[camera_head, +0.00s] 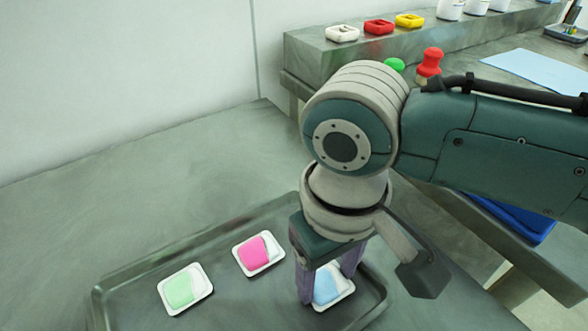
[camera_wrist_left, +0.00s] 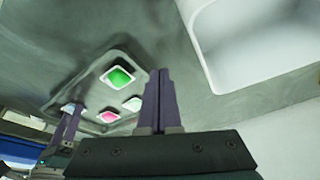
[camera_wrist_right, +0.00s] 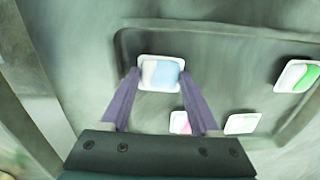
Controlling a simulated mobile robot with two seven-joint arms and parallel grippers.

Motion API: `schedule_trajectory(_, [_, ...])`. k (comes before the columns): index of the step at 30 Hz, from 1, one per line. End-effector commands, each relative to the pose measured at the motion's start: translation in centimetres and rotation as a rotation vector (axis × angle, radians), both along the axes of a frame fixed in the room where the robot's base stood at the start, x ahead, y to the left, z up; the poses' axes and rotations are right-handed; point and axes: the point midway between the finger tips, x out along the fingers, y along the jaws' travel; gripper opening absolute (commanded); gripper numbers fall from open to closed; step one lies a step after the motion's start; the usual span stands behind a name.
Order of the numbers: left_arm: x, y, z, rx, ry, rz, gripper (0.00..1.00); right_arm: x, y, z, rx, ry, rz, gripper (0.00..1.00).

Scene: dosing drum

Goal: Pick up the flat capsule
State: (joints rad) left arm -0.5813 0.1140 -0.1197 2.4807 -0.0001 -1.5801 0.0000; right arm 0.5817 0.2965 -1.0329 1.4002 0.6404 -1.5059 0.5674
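Several capsules in shallow white trays lie in a dark tray (camera_head: 97,300). One is blue and white (camera_head: 326,286), one pink (camera_head: 253,252) and one pale green (camera_head: 182,289). A brighter green one (camera_wrist_right: 298,76) shows in the wrist views. I cannot tell which is the flat capsule. My right gripper (camera_head: 331,284) points down over the blue capsule; in the right wrist view its open fingers (camera_wrist_right: 159,76) stand either side of this capsule's lower part. Contact is not clear. My left gripper (camera_wrist_left: 160,73) has its fingers together, empty, away from the capsules.
A raised shelf (camera_head: 310,62) at the back holds white, red and yellow holders and white cups. A red knob-like object (camera_head: 430,62) and a green one (camera_head: 394,64) stand before it. A white basin (camera_wrist_left: 250,50) shows in the left wrist view. The bench left of the tray is clear.

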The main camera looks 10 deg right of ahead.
Motion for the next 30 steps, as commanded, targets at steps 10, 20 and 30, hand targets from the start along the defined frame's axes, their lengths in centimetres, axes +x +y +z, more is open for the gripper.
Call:
schedule_trajectory(10, [0.0,0.0,0.0,0.0,0.0,0.0,0.0,0.0,0.0,0.0,0.0,0.0,0.0,0.16])
schedule_trajectory(20, [0.0,0.1,0.1,0.006,-0.001,-0.004,0.0,0.0,0.0,0.2,0.0,0.0,0.0,0.1])
schedule_trajectory(30, [0.0,0.3,2.0,0.01,0.0,-0.007,0.0,0.1,0.0,5.2,0.002,-0.004,0.001,0.1])
